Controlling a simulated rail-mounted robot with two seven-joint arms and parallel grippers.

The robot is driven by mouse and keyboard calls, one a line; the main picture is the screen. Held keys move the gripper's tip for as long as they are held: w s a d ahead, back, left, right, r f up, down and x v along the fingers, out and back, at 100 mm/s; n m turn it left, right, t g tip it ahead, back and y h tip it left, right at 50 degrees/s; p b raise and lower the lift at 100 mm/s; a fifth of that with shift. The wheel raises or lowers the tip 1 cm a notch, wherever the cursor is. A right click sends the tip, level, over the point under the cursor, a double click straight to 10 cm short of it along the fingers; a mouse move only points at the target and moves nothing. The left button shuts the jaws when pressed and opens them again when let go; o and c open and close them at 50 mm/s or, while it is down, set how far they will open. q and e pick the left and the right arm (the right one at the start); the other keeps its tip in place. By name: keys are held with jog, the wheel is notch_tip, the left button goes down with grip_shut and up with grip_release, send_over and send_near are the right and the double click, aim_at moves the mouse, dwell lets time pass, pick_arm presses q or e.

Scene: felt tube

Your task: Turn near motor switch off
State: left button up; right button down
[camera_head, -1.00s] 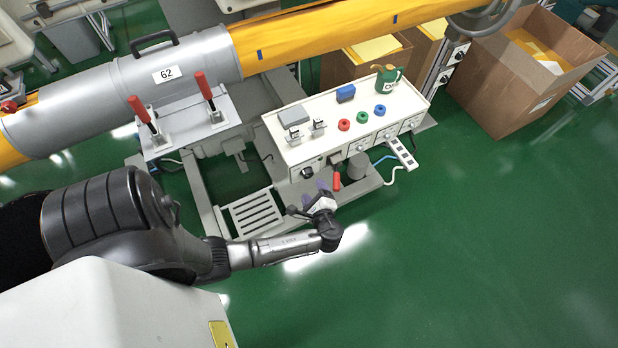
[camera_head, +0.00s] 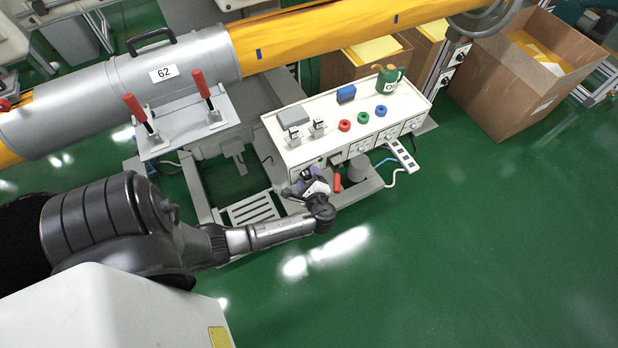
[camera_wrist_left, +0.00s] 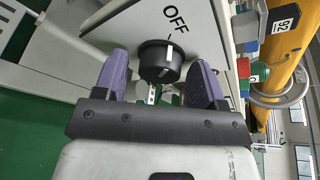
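The near motor switch is a black round knob (camera_wrist_left: 160,62) on a white panel (camera_wrist_left: 205,30) marked OFF, seen in the left wrist view. A white line shows on the knob, close to the tick below the OFF lettering. My left gripper (camera_wrist_left: 160,82) is open, its two purple fingers on either side of the knob with gaps visible; I cannot tell how deep they reach around it. In the head view my left gripper (camera_head: 313,178) is at the front left end of the white control box (camera_head: 330,143) and covers the knob. My right gripper is not in view.
The box top carries red, green and blue rings, a blue block (camera_head: 346,93) and a green can (camera_head: 389,80). A grey tube (camera_head: 180,68) with red-handled clamps lies behind. Green floor is clear at right.

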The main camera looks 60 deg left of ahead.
pick_arm(q)
jog(key=c, duration=0.8)
jog(key=shift+n+t, duration=0.3)
jog(key=shift+n, duration=0.3)
jog(key=o, duration=0.9)
jog(key=shift+o, duration=0.2)
jog(key=shift+d, duration=0.1)
jog(key=p+v, duration=0.3)
jog(key=v, duration=1)
jog(key=shift+d, duration=0.4)
